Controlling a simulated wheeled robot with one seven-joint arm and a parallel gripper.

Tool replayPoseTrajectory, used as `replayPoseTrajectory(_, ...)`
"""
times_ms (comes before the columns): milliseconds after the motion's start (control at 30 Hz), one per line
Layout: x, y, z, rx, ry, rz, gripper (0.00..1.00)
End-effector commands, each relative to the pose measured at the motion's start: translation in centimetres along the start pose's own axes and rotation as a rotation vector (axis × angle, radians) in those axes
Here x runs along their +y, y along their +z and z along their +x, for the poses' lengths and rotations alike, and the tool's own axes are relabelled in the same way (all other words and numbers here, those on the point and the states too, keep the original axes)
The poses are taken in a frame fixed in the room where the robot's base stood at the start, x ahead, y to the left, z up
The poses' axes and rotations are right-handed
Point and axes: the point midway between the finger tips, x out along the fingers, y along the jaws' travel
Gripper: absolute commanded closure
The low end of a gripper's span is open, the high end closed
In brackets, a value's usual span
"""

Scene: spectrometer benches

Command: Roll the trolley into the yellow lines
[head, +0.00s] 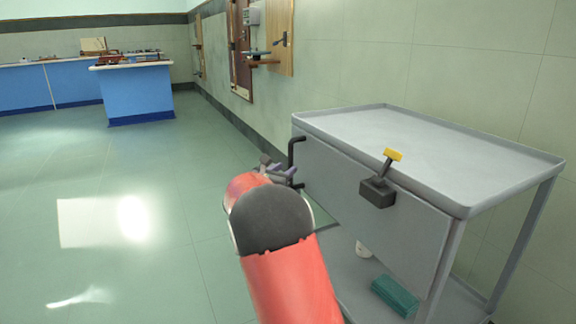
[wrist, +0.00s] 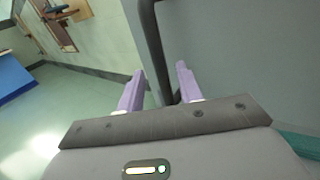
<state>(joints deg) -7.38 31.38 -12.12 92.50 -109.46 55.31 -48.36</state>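The grey trolley (head: 400,132) stands along the right wall in the head view. Its black handle (head: 292,160) is on its near-left side, and a lever with a yellow end (head: 393,155) rises from a dark box on its front panel. My gripper (head: 278,171) is at the handle. In the wrist view my gripper's two purple fingers (wrist: 160,80) are apart, and the handle (wrist: 156,45) runs down between them in the picture. I cannot tell whether the fingers touch it. No yellow lines show in either view.
A teal box (head: 394,296) and a white item (head: 363,250) are on the trolley's lower shelf. Open green floor (head: 110,220) lies to the left. A blue bench (head: 138,92) stands farther back.

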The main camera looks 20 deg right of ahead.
Motion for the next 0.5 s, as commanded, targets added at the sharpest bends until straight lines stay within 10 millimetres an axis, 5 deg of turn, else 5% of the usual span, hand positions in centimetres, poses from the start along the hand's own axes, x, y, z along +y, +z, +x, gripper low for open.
replayPoseTrajectory(200, 0.0, 0.0, 3.2, 0.0, -0.002, 0.001, 0.64)
replayPoseTrajectory(500, 0.0, 0.0, 4.2, 0.002, 0.0, 0.002, 0.64)
